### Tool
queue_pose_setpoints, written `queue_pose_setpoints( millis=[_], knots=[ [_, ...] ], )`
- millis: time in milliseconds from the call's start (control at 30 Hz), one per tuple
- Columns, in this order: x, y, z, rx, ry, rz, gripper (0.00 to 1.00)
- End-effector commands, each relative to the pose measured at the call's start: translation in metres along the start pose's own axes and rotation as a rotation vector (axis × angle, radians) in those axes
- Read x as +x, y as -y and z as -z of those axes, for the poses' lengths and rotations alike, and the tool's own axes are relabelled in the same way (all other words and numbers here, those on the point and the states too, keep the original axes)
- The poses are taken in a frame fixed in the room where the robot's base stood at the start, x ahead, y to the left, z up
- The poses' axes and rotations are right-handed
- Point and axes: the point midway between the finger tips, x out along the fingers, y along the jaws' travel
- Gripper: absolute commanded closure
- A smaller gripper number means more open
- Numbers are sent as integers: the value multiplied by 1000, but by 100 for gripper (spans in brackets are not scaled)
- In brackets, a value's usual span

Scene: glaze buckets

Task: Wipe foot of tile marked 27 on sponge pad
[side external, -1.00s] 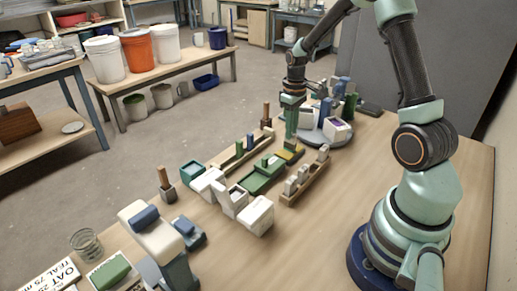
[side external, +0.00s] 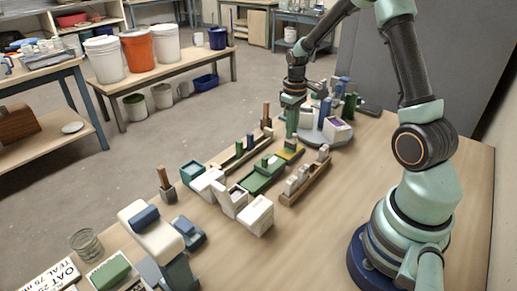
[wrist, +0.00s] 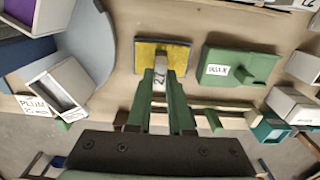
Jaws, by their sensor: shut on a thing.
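My gripper (wrist: 163,92) has green fingers closed on a narrow pale tile (wrist: 160,77) whose white label reads 27. In the wrist view the tile's far end lies over the yellow sponge pad (wrist: 178,56), which has a dark rim. In the side view my gripper (side external: 291,138) points straight down over the sponge pad (side external: 293,152). The tile is hidden by the fingers in the side view. I cannot tell whether its foot touches the sponge.
A green block with a label (wrist: 238,66) sits right of the sponge. A grey round stand (wrist: 92,52) with boxes is on the left, one labelled PLUM (wrist: 36,106). A wooden rack (side external: 305,182) with upright pieces stands close by. The table's right side (side external: 345,190) is clear.

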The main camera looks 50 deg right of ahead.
Motion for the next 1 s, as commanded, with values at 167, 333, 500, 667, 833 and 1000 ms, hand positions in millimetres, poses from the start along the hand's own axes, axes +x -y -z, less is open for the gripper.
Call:
queue_pose_setpoints(
  millis=[167, 333, 500, 667, 833, 1000],
  knots=[
    [0, 4, 0, -1, -1, 0, 100],
    [0, 8, 0, -2, -1, -1, 100],
    [0, 16, 0, -1, 0, 0, 100],
    [1, 21, 0, -1, 0, 0, 100],
    [1, 21, 0, -1, 1, 0, 100],
    [-2, 21, 0, -1, 1, 0, 100]
  ],
)
